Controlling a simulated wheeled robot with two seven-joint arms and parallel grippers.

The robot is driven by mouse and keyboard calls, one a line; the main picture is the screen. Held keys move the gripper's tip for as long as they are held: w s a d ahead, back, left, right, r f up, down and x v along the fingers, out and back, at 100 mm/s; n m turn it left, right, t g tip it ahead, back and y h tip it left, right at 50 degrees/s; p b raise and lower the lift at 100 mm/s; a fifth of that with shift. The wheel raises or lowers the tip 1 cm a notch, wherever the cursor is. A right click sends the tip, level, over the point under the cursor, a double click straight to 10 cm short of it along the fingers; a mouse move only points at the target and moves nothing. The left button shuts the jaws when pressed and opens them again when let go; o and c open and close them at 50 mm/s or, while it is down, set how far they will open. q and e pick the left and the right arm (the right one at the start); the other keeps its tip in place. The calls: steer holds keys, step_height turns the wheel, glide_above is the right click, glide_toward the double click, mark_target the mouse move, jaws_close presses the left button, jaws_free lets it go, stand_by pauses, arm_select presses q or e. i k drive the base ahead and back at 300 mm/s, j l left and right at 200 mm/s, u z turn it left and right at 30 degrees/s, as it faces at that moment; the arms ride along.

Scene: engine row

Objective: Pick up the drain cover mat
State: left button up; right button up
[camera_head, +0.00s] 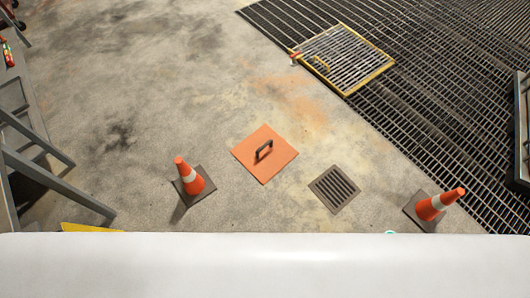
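The drain cover mat (254,165) is a flat orange square with a dark raised handle (263,151) near its middle. It lies on the concrete floor, turned at an angle. A dark slotted floor drain (334,189) lies to its right and slightly nearer, apart from it and uncovered. Neither of my grippers shows in the head view.
Orange and white cones stand left (191,180) and right (435,208) of the mat and drain. A yellow-edged hatch (345,58) lies at the dark floor grating (440,90). Grey metal framing (55,180) stands at left. Open floor lies beyond the mat.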

mark_target(264, 153)
steer(key=u, duration=0.2)
steer(key=i+l+u, duration=0.25)
steer(key=u, duration=0.2)
steer(key=i+l+u, duration=0.15)
steer(key=l+u, duration=0.3)
